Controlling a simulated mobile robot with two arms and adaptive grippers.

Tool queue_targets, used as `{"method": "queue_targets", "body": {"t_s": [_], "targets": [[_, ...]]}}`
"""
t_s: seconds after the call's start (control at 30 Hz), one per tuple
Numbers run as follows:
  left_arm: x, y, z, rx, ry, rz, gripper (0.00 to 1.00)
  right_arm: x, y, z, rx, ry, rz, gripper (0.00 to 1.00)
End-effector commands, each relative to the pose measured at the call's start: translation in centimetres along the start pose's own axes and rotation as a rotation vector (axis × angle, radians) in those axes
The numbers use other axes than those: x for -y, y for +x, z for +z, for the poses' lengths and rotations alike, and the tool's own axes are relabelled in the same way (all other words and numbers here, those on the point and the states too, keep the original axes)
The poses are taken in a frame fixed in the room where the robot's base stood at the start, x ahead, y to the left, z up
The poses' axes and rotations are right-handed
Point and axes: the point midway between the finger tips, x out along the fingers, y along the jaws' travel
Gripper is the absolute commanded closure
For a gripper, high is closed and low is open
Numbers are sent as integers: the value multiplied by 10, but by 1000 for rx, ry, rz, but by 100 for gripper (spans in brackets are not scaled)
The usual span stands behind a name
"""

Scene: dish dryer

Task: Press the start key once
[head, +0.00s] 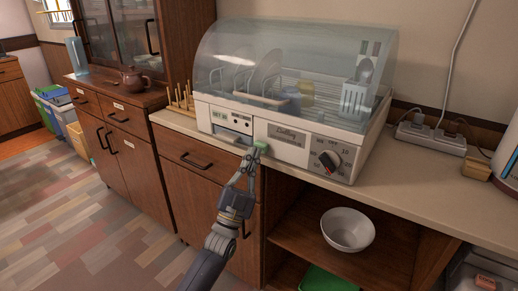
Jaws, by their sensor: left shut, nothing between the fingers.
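The dish dryer (318,157) is a white machine with a clear domed lid, standing on the counter. Its front has a small panel with dark marks at the left, a label in the middle and a round dark knob (329,161) with a red mark at the right. My left gripper (254,155) is shut and empty, its tips at the lower front of the dryer, left of the label. A small green piece (260,145) shows at the tips; I cannot tell whether it is a key or part of the fingers, nor whether they touch the front. My right gripper is out of view.
Plates and a cutlery holder (354,100) are under the lid. A wooden peg rack (181,98) stands left of the dryer, a power strip (430,136) right of it. A white bowl (347,229) is on the open shelf below. The counter (420,180) right of the dryer's front is clear.

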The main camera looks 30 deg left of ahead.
Motion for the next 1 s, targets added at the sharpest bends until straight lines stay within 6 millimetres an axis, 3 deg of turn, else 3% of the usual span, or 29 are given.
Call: {"method": "queue_targets", "body": {"t_s": [1.0], "targets": [[-5, 8, 5, 0, 0, 0, 100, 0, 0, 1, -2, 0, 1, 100]]}}
